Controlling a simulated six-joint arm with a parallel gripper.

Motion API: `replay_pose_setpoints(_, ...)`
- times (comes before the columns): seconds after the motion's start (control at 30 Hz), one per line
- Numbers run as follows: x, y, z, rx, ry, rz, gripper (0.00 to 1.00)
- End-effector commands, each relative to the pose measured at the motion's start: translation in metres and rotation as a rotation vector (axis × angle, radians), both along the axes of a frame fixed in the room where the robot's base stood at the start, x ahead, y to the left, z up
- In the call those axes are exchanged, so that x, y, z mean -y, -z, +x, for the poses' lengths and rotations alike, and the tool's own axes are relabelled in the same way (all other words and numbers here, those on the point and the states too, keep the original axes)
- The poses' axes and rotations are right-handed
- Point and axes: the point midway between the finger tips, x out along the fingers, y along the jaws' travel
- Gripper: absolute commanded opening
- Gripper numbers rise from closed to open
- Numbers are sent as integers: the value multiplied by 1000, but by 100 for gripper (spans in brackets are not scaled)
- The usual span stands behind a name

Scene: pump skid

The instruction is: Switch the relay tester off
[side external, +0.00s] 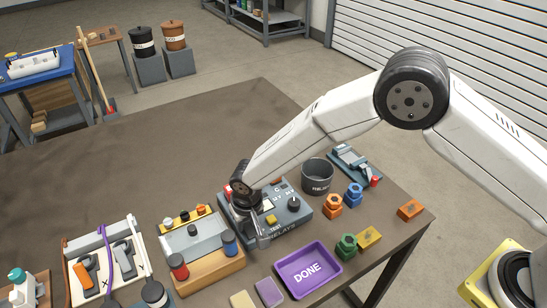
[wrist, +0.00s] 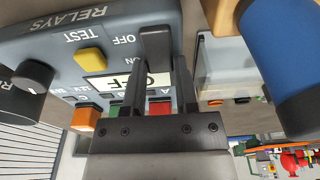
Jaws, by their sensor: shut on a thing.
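The grey-blue relay tester (side external: 293,219) lies on the table, with a yellow TEST button (wrist: 90,57), a dark knob (wrist: 33,76) and a display (wrist: 118,84). Its dark switch lever (wrist: 155,45) stands beside the OFF and ON labels in the wrist view. My gripper (wrist: 157,70) has a finger on each side of the lever and is shut on it. The fingers hide part of the display, so its reading is unclear. I cannot tell for sure at which label the lever rests. In the side view my gripper (side external: 262,240) is at the tester's left end and covers the switch.
A wooden block holding a blue cylinder (side external: 229,243) and a red one (side external: 179,265) stands close on the left. A grey bin (side external: 317,176), coloured nuts (side external: 347,244) and a purple DONE tray (side external: 308,269) surround the tester. The table behind is clear.

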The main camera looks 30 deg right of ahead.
Motion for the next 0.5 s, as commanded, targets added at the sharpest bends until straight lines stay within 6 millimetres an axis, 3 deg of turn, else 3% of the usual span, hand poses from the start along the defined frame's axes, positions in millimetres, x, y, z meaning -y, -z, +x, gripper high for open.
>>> replay_pose_setpoints(0.23,0,0,0,1,0,0,0)
replay_pose_setpoints(0.27,0,0,0,1,0,0,46)
replay_pose_setpoints(0.33,0,0,0,1,0,0,68)
replay_pose_setpoints(0.5,0,0,0,0,0,0,72)
